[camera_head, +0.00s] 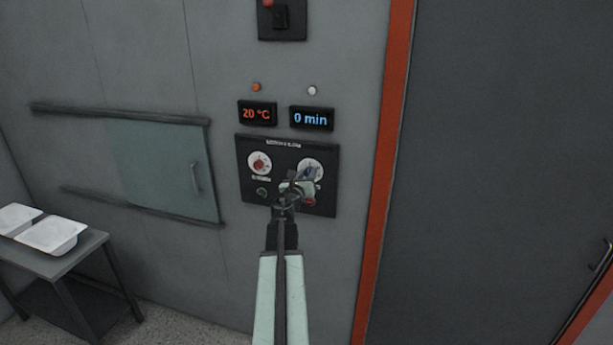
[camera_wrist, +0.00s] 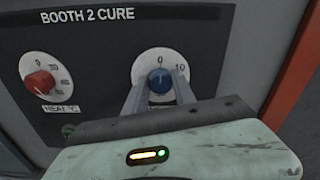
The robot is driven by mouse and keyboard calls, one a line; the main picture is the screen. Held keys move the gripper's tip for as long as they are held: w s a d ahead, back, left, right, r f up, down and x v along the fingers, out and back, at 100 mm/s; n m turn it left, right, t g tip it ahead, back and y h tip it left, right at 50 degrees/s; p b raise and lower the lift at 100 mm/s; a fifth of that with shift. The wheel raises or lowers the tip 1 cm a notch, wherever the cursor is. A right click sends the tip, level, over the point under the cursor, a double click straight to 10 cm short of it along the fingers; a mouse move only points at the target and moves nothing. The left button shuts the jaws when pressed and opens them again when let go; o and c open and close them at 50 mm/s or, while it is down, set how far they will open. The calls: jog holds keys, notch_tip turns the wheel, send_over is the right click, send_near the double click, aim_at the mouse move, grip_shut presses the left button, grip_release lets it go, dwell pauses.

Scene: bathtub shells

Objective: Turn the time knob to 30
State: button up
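The time knob is blue, on a white round dial, and shows in the wrist view (camera_wrist: 160,80). Its marks 0 and 10 are visible above it; lower marks are hidden by my gripper. The blue display (camera_head: 311,119) above reads 0 min. My gripper (camera_wrist: 161,84) has its two fingers around the blue knob, one on each side, and looks open; whether the fingertips touch it is hard to tell. In the head view my gripper (camera_head: 306,180) partly covers the dial (camera_head: 311,162).
A red heat knob (camera_wrist: 40,82) sits left on the black panel (camera_head: 286,151). The orange display (camera_head: 257,114) reads 20 °C. A green button (camera_head: 262,193) is below the red knob. An orange door frame (camera_head: 386,150) stands at right; a table (camera_head: 75,254) with white tubs is lower left.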

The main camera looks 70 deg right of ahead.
grip_shut()
jog(key=shift+m, duration=0.3)
jog(key=m, duration=0.3)
jog(key=shift+s+m, duration=0.1)
jog(key=shift+m, duration=0.3)
jog(key=shift+f+m+b, duration=0.15)
jog(key=shift+m, duration=5.05)
jog(key=shift+f+m+b, duration=0.1)
jog(key=shift+f+m, duration=0.05)
jog(key=shift+m, duration=5.05)
jog(key=shift+f+m+b, duration=0.15)
jog(key=shift+m, duration=5.35)
